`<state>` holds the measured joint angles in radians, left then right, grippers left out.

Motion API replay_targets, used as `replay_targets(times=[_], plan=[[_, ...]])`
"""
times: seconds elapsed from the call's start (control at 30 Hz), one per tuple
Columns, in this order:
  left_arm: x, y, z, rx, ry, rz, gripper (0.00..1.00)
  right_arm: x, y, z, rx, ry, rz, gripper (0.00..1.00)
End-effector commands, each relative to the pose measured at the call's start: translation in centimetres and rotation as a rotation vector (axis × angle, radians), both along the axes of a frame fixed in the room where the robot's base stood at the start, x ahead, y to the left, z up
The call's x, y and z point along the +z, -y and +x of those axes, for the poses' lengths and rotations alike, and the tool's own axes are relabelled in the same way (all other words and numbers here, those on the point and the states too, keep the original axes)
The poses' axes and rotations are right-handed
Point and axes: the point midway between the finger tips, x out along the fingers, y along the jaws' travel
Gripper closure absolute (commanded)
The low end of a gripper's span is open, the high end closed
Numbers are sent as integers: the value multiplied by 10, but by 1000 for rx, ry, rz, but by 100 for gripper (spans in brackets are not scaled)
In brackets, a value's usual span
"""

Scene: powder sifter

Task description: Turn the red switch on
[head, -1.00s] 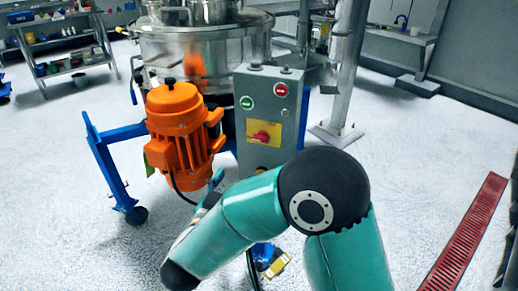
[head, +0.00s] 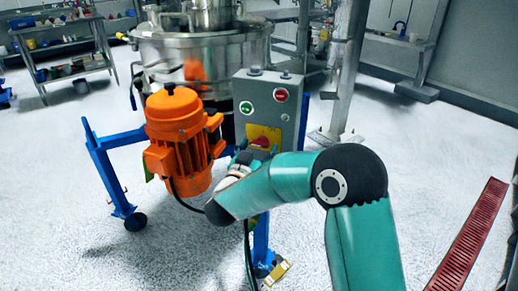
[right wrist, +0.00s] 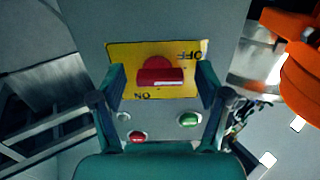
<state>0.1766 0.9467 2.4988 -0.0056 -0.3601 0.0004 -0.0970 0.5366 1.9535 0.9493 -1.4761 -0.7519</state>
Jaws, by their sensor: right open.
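The red switch (head: 260,142) is a rotary knob on a yellow plate on the grey control box. In the head view my right gripper partly covers it from below. In the right wrist view the red switch (right wrist: 160,72) sits on the yellow plate (right wrist: 190,88), which shows upside-down OFF and ON lettering. My right gripper (right wrist: 160,85) is open, with one finger on each side of the plate and the knob between them; whether they touch anything I cannot tell. In the head view my right gripper (head: 246,155) is at the box front. My left gripper is not in view.
The box (head: 290,125) also has a green button (head: 246,107) and a red button (head: 281,95). An orange motor (head: 182,135) stands close on the left, in front of the steel sifter (head: 200,50). A blue frame (head: 112,175) stands on the floor.

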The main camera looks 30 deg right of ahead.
Motion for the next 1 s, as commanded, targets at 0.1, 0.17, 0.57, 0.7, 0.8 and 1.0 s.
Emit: replay_targets(times=[0.1, 0.17, 0.57, 0.7, 0.8, 1.0], plan=[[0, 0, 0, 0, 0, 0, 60, 0, 0, 0, 1, -1, -1, 24], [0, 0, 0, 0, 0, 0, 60, 0, 0, 0, 1, -1, -1, 24], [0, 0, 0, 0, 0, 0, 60, 0, -1, 0, 2, -1, 1, 83], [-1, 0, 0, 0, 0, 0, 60, 0, 1, 0, 1, 1, 2, 84], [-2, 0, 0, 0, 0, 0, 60, -1, 0, 0, 1, 10, 8, 84], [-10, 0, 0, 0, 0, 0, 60, -2, -1, 1, 2, 60, 45, 84]])
